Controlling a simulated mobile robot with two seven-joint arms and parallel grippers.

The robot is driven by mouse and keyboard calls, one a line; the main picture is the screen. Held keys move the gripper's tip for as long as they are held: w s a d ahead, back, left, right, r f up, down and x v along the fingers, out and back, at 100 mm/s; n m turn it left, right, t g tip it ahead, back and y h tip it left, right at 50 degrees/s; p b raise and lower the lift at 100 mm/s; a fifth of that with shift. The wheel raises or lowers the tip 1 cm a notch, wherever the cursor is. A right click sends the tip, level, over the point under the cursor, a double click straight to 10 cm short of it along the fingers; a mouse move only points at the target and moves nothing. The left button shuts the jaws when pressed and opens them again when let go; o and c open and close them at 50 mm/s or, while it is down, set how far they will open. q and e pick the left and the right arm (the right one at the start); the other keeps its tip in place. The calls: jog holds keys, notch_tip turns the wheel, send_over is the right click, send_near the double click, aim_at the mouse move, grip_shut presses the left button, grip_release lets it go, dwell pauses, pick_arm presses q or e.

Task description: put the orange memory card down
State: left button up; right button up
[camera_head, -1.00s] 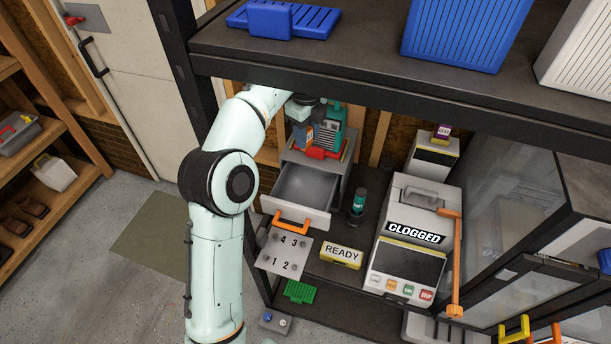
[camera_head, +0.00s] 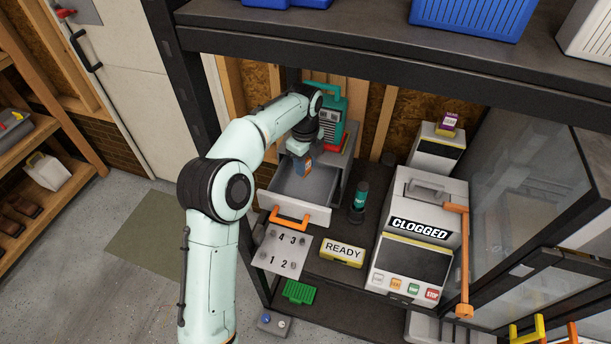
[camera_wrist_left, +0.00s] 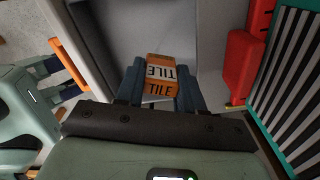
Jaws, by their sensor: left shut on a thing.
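My left gripper (camera_head: 303,158) reaches into the space above an open grey drawer (camera_head: 325,213). Its dark blue fingers show in the left wrist view (camera_wrist_left: 160,92) on either side of the orange memory card, shut on it. In the head view the card (camera_head: 304,167) shows small below the wrist, over the drawer's inside. Whether it touches the drawer floor is not clear. My right gripper is not in the head view; a pale arm part with dark blue fingers, likely it (camera_wrist_left: 62,88), shows at the wrist view's left.
A teal radio-like box (camera_head: 330,105) and a red item (camera_wrist_left: 245,65) stand behind the drawer. The drawer has an orange handle (camera_head: 290,218).

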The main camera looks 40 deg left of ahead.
pick_arm(q)
notch_tip(320, 180, down, 5)
jog(key=shift+b, duration=0.35)
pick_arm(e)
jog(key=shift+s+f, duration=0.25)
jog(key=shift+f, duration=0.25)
pick_arm(q)
jog(key=shift+f, duration=0.1)
jog(key=o, duration=0.7)
jog(key=shift+f, duration=0.1)
jog(key=shift+o, duration=0.2)
notch_tip(320, 180, up, 12)
jog(key=shift+a+r+p, duration=0.1)
jog(key=shift+r+p, duration=0.1)
jog(key=shift+p, duration=1.05)
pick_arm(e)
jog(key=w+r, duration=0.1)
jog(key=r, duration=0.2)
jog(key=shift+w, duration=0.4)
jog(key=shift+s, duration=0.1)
